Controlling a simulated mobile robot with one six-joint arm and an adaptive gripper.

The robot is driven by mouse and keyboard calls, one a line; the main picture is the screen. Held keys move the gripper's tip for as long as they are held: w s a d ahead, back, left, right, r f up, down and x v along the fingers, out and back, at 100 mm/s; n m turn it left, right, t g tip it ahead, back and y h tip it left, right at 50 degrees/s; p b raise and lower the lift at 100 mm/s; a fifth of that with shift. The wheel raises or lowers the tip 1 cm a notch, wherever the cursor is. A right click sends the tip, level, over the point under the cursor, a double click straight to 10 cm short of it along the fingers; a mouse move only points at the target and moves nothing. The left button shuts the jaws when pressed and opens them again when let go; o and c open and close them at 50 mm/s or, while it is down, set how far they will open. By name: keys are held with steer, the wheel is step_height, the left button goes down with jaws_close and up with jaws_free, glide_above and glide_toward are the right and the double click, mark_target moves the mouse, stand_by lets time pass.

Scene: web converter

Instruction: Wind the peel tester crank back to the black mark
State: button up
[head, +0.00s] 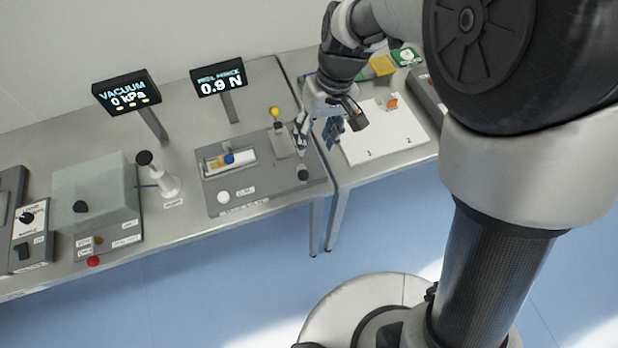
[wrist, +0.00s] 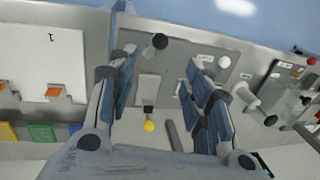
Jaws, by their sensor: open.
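The peel tester (head: 245,195) is a grey plate near the front right end of the left bench. Its crank knob (head: 303,174) is black and stands near the plate's right front corner; it also shows in the wrist view (wrist: 160,41). The crank arm and the black mark cannot be made out clearly. The tester's display (head: 219,81) reads 0.9 N. My gripper (head: 318,136) is open and empty, above the tester's right side. In the wrist view the crank knob appears between the open fingers (wrist: 158,50), with nothing gripped.
A yellow-knobbed lever (head: 275,112) stands on a block behind the crank, close to my gripper. A sample clamp (head: 229,159) and white button (head: 223,197) are left of it. A white numbered board (head: 385,135) lies on the right bench. A pump (head: 160,182) stands farther left.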

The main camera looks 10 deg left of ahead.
mark_target(305, 172)
steer(key=f+b, duration=0.1)
steer(key=f, duration=0.4)
steer(key=s+a+f, duration=0.1)
steer(key=f, duration=0.4)
steer(key=a+f+b, duration=0.1)
steer(key=f, duration=0.4)
steer(key=shift+s+a+b, duration=0.2)
steer(key=shift+a+b, duration=0.05)
steer(key=shift+b, duration=0.1)
